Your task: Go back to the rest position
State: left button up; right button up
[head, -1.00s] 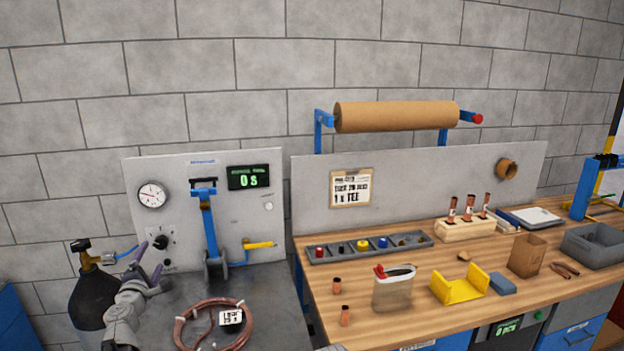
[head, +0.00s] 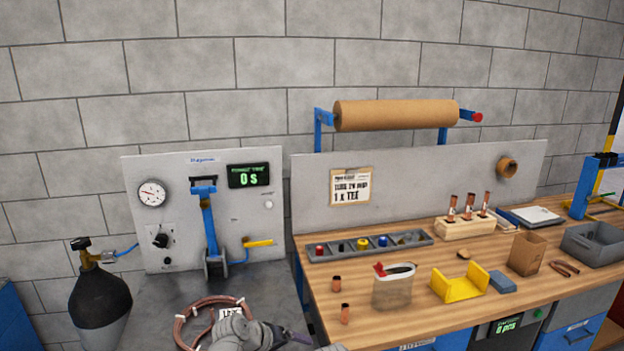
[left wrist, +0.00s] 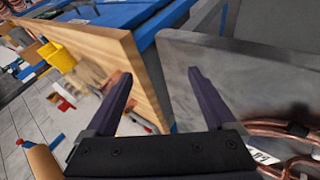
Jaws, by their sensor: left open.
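My left gripper (head: 290,336) is low in the head view, in front of the copper tube coil (head: 183,326) and partly hiding it and its white tag (head: 229,314). In the left wrist view its two dark fingers (left wrist: 160,78) are spread with nothing between them. The coil shows there at the lower right (left wrist: 283,127), outside the fingers. My right gripper is in neither view.
The grey panel carries a black knob (head: 160,240), a gauge (head: 152,193) and a display reading 0 s (head: 248,176). A dark gas cylinder (head: 98,303) stands left.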

pick_arm(q)
jog(key=s+f+m+g+y, duration=0.3)
jog(key=s+y, duration=0.1)
jog(key=s, duration=0.4)
jog(key=s+a+f+m+g+y, duration=0.1)
jog(key=s+f+m+g+y, duration=0.2)
jog(key=s, duration=0.6)
jog(key=shift+s+y, duration=0.25)
jog(key=shift+y, duration=0.15)
